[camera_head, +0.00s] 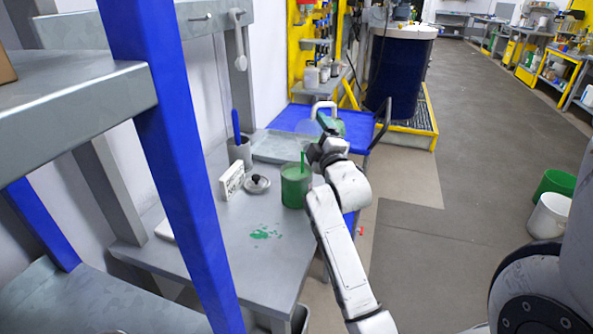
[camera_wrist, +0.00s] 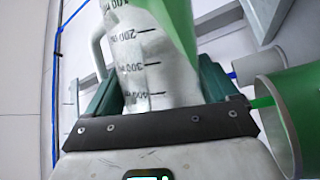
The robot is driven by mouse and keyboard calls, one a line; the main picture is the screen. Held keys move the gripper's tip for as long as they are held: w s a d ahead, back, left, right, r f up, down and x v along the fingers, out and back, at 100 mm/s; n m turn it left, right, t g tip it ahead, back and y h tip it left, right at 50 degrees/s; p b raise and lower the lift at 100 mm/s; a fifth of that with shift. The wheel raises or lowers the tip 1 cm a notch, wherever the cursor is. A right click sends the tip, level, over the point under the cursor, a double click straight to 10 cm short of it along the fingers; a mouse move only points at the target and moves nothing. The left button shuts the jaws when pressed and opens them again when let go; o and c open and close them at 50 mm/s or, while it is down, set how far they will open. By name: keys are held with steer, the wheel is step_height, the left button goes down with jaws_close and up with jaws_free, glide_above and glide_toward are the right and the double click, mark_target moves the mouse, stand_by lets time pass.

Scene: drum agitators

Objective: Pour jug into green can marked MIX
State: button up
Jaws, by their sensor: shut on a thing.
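The green can (camera_head: 296,190) stands open on the grey bench with a green stick (camera_head: 302,162) in it. Its marking cannot be read. My gripper (camera_head: 326,140) is above and slightly right of the can in the head view. In the wrist view, my gripper (camera_wrist: 160,95) is shut on the clear graduated jug (camera_wrist: 145,60), which has a handle on the left and green inside. The jug's upper end is cut off. The can (camera_wrist: 300,110) shows at the right of the wrist view, apart from the jug. My arm partly hides the jug (camera_head: 329,118) in the head view.
On the bench are a round lid with a black knob (camera_head: 257,183), a white card (camera_head: 231,181), a cup with a blue-handled tool (camera_head: 239,153), a grey tray (camera_head: 268,150) and a green spill (camera_head: 265,233). A blue post (camera_head: 165,140) stands in the left foreground.

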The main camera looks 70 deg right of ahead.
steer(key=shift+w+a+r+n+t, duration=0.15)
steer(key=shift+a+r+n+t, duration=0.15)
steer(key=shift+a+r+n, duration=0.2)
steer(key=shift+w+a+r+n+t+b, duration=0.15)
steer(key=shift+n+t, duration=0.1)
steer(key=shift+n, duration=0.2)
steer(key=shift+a+r+n+t+b, duration=0.15)
steer(key=shift+n+t, duration=0.1)
steer(key=shift+n, duration=0.2)
